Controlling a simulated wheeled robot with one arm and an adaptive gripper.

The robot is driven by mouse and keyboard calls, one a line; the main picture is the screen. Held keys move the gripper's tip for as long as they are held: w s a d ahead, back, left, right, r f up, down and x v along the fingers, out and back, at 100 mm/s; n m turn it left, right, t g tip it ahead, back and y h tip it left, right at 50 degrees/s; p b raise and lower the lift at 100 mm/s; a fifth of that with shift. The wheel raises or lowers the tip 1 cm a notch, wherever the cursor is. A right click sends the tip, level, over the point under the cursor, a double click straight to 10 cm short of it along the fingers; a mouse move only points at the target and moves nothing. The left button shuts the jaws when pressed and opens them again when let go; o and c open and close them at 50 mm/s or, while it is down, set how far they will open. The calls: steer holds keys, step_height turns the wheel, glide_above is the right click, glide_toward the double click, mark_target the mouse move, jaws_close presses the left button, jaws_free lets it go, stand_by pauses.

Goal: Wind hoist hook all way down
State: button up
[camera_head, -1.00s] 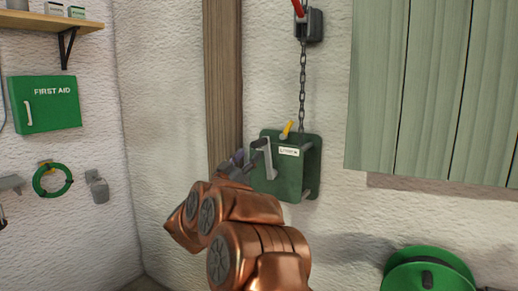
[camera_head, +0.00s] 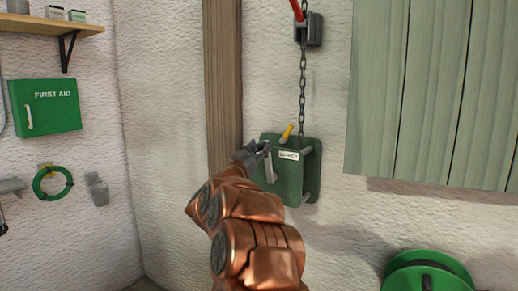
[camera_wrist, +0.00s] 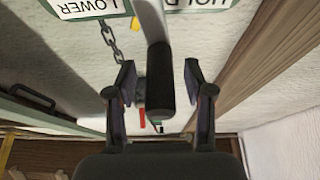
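The green hoist winch box (camera_head: 312,165) is mounted on the white wall, with a grey crank arm (camera_head: 269,172) on its front and a yellow lever (camera_head: 287,131) on top. A chain (camera_head: 302,85) runs up from it to a dark wall bracket (camera_head: 315,30). My gripper (camera_head: 256,152) is at the upper end of the crank. In the wrist view my gripper (camera_wrist: 159,82) is open, its fingers either side of the black crank handle (camera_wrist: 160,85), with a gap on both sides. A "LOWER" label (camera_wrist: 88,8) shows there upside down. I cannot make out the hook.
A wooden post (camera_head: 222,85) stands left of the winch. Green boarding (camera_head: 430,90) is to the right, and a green reel (camera_head: 428,272) is below it. A first aid box (camera_head: 45,105), shelf (camera_head: 40,20) and green hose coil (camera_head: 50,182) are on the left wall.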

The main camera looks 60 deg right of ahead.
jaws_close()
stand_by(0.4)
steer(key=shift+w, duration=0.1)
